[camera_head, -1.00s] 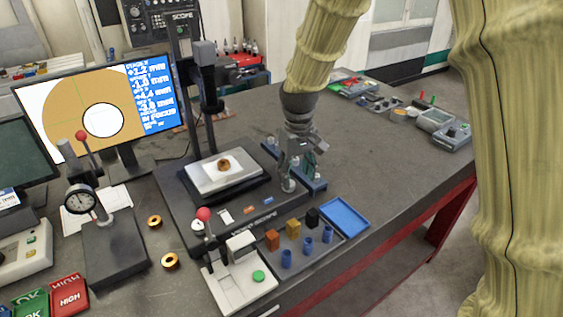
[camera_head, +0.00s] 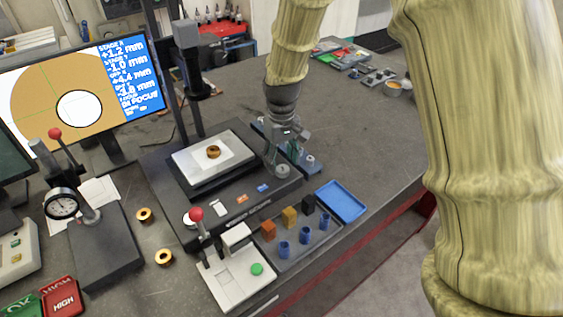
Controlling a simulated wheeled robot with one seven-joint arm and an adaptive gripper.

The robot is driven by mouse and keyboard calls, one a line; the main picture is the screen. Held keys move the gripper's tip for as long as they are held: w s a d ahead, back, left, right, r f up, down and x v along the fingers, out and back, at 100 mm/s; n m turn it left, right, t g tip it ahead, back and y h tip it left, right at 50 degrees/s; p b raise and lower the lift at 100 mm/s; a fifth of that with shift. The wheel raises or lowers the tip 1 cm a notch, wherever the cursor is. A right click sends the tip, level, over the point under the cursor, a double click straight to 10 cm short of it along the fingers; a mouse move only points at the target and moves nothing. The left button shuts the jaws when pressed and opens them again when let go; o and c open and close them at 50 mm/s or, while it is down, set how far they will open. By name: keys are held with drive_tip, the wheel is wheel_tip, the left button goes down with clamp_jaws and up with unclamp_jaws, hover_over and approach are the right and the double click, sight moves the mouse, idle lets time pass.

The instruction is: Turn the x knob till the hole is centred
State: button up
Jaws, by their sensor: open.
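The scope screen (camera_head: 85,85) shows a tan disc with a white hole (camera_head: 79,108) below and right of the green crosshair's crossing. Its blue panel reads stage X +1.2 mm, Y -1.0 mm, offset X about +4.4 mm, and in focus. A small copper-coloured ring (camera_head: 213,152) lies on the white stage plate (camera_head: 190,165). A round silver knob (camera_head: 282,171) is at the stage's right side; another pale knob (camera_head: 189,219) is at the front left, partly hidden. No label shows which is x. My gripper (camera_head: 286,153) is open, pointing down just above the right knob; contact is unclear.
A blue tray (camera_head: 341,201) and several small blocks and blue cups lie in front. A red-ball lever (camera_head: 196,214) rises at the front left. Bare tabletop lies to the right.

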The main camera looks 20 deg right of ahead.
sight(283, 171)
drive_tip(key=shift+f, duration=0.3)
drive_tip(key=shift+s+f, duration=0.25)
drive_tip(key=shift+s, duration=0.05)
drive_tip(key=shift+s+f+p, duration=0.1)
drive_tip(key=shift+s+p, duration=0.2)
drive_tip(key=shift+s, duration=0.35)
drive_tip(key=shift+w+f, duration=0.6)
drive_tip(key=shift+w, duration=0.05)
drive_tip(key=shift+s+r, duration=0.25)
drive_tip(key=shift+s, duration=0.05)
drive_tip(key=shift+c, duration=1)
drive_tip(key=shift+s, duration=0.1)
drive_tip(key=c, duration=0.8)
